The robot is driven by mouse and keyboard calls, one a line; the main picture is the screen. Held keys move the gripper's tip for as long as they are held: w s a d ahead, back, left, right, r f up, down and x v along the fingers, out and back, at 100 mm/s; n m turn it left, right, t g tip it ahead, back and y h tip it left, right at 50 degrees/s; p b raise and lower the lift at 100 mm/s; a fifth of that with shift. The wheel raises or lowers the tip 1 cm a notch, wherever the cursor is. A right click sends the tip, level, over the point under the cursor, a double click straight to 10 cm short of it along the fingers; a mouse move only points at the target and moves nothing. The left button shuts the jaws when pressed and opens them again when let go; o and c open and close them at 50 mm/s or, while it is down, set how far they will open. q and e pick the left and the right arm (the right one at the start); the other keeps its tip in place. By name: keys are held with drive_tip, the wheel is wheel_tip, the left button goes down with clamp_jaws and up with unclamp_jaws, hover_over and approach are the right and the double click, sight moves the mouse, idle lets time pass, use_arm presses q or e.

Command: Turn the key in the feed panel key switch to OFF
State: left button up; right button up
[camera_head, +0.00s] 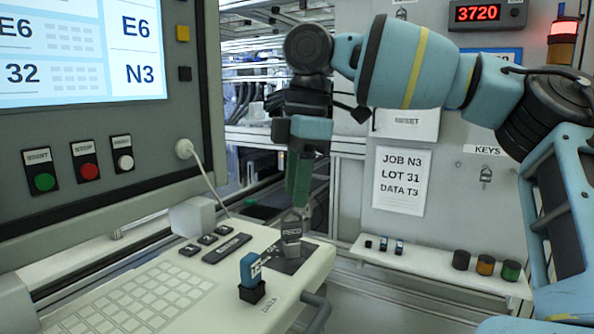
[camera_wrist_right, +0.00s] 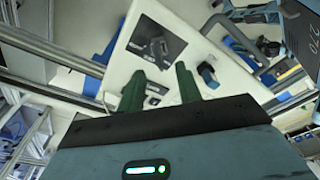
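The feed panel (camera_head: 290,263) is a dark plate on the sloped console. A grey key with a lettered tag (camera_head: 291,232) stands at it, and both the plate (camera_wrist_right: 172,42) and the grey key (camera_wrist_right: 157,50) show in the right wrist view. The key's exact angle and the OFF mark are not readable. My right gripper (camera_head: 298,203) points down just above the key. In the right wrist view its green fingers (camera_wrist_right: 160,74) are spread apart with nothing between them, and the key lies beyond the tips. My left gripper is not in view.
A blue stick (camera_head: 250,269) stands in a black socket by the DATA label, left of the panel. The keyboard (camera_head: 140,300) and small black buttons (camera_head: 207,240) lie further left. A handle (camera_head: 315,313) borders the console's right side. A shelf (camera_head: 430,264) holds coloured cylinders.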

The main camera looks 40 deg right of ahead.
sight(291, 222)
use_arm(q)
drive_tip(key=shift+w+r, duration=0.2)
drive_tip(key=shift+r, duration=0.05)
use_arm(e)
drive_tip(key=shift+w+a+f, duration=0.1)
drive_tip(key=shift+a+f, duration=0.05)
drive_tip(key=shift+f, duration=1.35)
drive_tip(key=shift+w+a+f, duration=0.1)
drive_tip(key=shift+a+f, duration=0.05)
drive_tip(key=shift+f, duration=1.3)
drive_tip(key=shift+c, duration=0.4)
clamp_jaws()
drive_tip(key=n, duration=0.5)
drive_tip(key=shift+w+g, duration=0.1)
drive_tip(key=shift+g, duration=0.2)
drive_tip(key=n, duration=0.3)
drive_tip(key=shift+c, duration=2.4)
unclamp_jaws()
drive_tip(key=shift+n, duration=0.5)
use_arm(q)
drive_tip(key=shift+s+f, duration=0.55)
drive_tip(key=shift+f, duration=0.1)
use_arm(e)
drive_tip(key=o, duration=0.5)
drive_tip(key=shift+o, duration=0.6)
